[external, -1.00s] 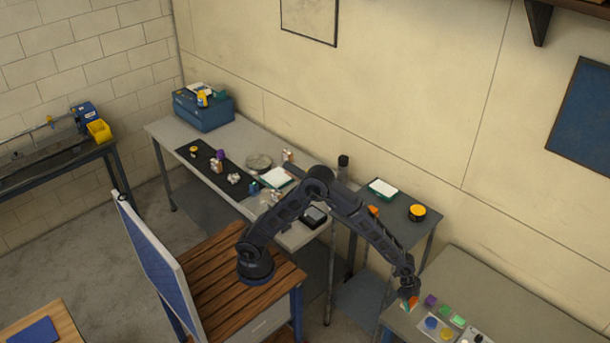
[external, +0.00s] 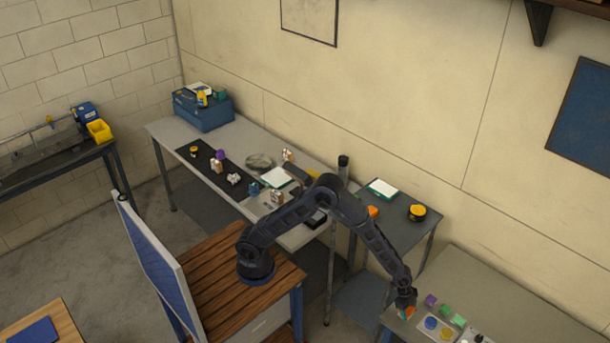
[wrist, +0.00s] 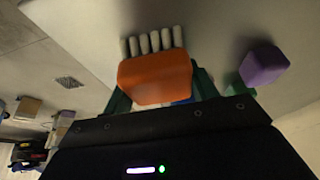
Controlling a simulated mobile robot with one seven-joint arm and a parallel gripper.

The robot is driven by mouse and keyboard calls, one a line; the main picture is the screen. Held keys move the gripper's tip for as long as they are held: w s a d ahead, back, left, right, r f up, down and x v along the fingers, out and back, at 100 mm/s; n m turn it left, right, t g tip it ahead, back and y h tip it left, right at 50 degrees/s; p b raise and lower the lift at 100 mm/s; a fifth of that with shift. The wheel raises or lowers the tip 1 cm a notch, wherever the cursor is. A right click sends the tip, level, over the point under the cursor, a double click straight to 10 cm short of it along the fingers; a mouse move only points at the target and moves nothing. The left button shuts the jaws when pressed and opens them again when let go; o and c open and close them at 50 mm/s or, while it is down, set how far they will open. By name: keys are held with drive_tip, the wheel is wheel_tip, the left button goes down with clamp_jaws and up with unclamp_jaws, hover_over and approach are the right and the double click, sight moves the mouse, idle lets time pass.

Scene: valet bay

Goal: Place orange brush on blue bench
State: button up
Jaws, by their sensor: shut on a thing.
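The orange brush (wrist: 155,78) has a rounded orange block and a row of pale grey bristles. It sits between the green fingers of my gripper (wrist: 160,93), which is shut on it. In the external view my gripper (external: 404,300) is at the left end of the right grey table, with the brush (external: 408,313) small beneath it. I cannot tell whether the brush touches the tabletop. No bench with a clearly blue top shows; a wooden-topped bench (external: 215,285) with blue legs carries my arm's base.
On the right table (external: 520,315), a purple block (external: 431,299), green blocks (external: 445,310) and a tray with blue and yellow discs stand close to my gripper. A dark small table (external: 405,225) holds another orange item (external: 372,211) and a yellow-black round thing (external: 417,212).

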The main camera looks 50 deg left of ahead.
drive_tip(key=o, duration=1)
drive_tip(key=v, duration=1.2)
drive_tip(key=shift+r, duration=0.1)
